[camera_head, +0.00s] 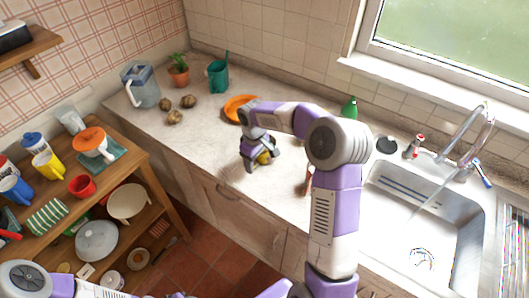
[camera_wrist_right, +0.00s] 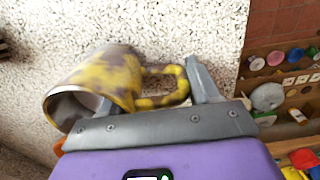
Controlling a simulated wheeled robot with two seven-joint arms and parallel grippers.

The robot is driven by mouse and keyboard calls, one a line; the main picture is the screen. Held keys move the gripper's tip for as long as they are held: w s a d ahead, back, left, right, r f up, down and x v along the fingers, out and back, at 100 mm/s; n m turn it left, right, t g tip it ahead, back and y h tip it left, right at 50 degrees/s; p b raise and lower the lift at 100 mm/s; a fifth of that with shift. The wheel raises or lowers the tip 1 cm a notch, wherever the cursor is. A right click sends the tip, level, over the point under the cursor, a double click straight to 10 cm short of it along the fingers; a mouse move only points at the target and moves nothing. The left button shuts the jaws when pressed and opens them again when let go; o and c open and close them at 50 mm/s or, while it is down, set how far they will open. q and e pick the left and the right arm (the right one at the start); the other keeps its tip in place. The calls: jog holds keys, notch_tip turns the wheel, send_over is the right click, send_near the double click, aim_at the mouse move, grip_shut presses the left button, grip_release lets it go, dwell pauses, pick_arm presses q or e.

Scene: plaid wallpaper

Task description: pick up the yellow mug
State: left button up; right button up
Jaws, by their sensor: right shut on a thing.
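A mug with patchy yellow and grey sides (camera_wrist_right: 112,75) lies tilted in my right gripper (camera_wrist_right: 155,92) in the right wrist view. Its open rim faces lower left and its handle points right, between the fingers. The right gripper is shut on the mug; the exact contact is partly hidden. In the head view the right gripper (camera_head: 257,165) is low over the counter, with a bit of the yellow mug (camera_head: 265,157) showing between its fingers. A plain yellow mug (camera_head: 46,164) stands on the wooden shelf at left. My left gripper is not in view; only arm parts show at bottom left.
An orange plate (camera_head: 240,108) lies just behind the right gripper. The sink (camera_head: 425,225) is at right. Counter left of the gripper is clear.

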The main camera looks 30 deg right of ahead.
jog(key=shift+c, duration=0.7)
jog(key=shift+r, duration=0.15)
